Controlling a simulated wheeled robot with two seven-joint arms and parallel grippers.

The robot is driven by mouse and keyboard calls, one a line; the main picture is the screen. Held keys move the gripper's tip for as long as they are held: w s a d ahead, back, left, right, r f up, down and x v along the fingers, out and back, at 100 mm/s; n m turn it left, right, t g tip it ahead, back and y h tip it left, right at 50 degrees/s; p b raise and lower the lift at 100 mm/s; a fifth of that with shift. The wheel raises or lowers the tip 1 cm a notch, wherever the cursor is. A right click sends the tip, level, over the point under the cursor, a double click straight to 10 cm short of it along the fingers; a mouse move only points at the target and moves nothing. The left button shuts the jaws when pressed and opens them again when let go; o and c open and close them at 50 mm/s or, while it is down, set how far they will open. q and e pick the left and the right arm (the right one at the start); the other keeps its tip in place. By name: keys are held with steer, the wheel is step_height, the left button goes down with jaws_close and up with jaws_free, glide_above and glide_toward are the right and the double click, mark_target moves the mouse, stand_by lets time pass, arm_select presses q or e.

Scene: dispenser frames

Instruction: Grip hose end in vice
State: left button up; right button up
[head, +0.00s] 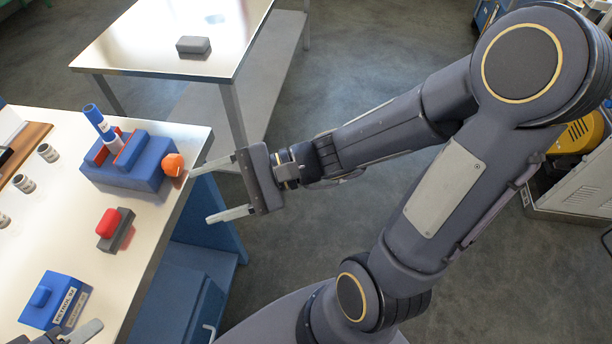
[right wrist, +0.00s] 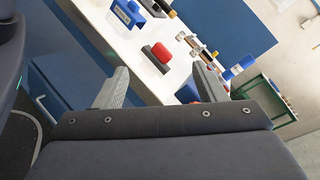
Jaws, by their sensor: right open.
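The blue vice (head: 125,175) with red jaw faces stands near the right edge of the white table; an orange knob (head: 173,165) is on its right side. A blue hose end (head: 95,115) with a white collar stands tilted between the jaws; I cannot tell whether they press on it. My right gripper (head: 202,193) is open and empty, just right of the knob, one finger close to it. In the right wrist view, the vice is partly hidden behind a finger and the hose end (right wrist: 234,72) shows beyond. My left gripper (head: 78,334) shows only partly at the lower left.
A red block on a grey base (head: 115,230) and a blue block with a white label (head: 55,300) lie on the white table (head: 80,260). Several small cylinders stand at the left. A second table (head: 150,50) behind holds a grey block (head: 193,46).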

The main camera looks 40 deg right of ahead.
steer(key=s+d+r+n+h+p, duration=0.3)
steer(key=s+d+n+h+p, duration=0.2)
steer(key=s+d+n+h, duration=0.4)
steer(key=shift+s+d+r+n+h+p, duration=0.2)
steer(key=shift+d+n+h+p, duration=0.2)
steer(key=shift+d+n+h, duration=0.75)
steer(key=shift+d+y, duration=0.2)
steer(key=shift+y, duration=0.15)
